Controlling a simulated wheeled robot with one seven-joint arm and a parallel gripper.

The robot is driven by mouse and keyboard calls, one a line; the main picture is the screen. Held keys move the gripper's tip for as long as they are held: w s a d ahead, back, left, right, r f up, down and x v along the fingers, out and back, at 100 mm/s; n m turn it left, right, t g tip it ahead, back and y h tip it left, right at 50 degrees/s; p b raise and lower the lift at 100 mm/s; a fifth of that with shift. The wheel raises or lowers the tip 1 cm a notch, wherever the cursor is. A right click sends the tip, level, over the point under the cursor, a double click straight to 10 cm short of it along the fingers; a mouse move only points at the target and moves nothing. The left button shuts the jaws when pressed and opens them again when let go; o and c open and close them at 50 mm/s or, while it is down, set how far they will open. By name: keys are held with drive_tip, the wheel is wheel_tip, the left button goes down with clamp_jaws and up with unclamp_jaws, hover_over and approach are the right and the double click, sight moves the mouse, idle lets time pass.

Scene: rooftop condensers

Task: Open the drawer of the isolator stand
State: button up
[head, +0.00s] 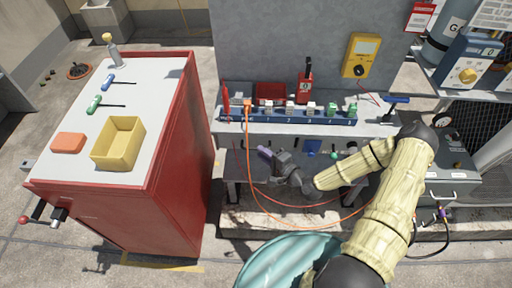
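The isolator stand looks to be the grey bench (385,130) with a tall grey back panel (290,40). A blue strip (290,117) with a row of small switches or plugs runs along its top. Its front, below the top, is partly hidden by my arm, and I cannot make out the drawer's edges or handle clearly. My gripper (277,160) is at the front of the stand, just below the strip. Its fingers are small and dark against the stand, so I cannot tell whether they are open or touching anything.
A red cabinet (180,165) stands at left, with a yellow tray (118,143), screwdrivers and an orange block (69,143) on top. An orange cable (249,155) hangs before the stand. A yellow meter (361,55) is on the panel. A grey case (450,190) is at right.

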sight(255, 148)
drive_tip(key=x, duration=0.4)
drive_tip(key=shift+w+a, duration=0.15)
clamp_jaws()
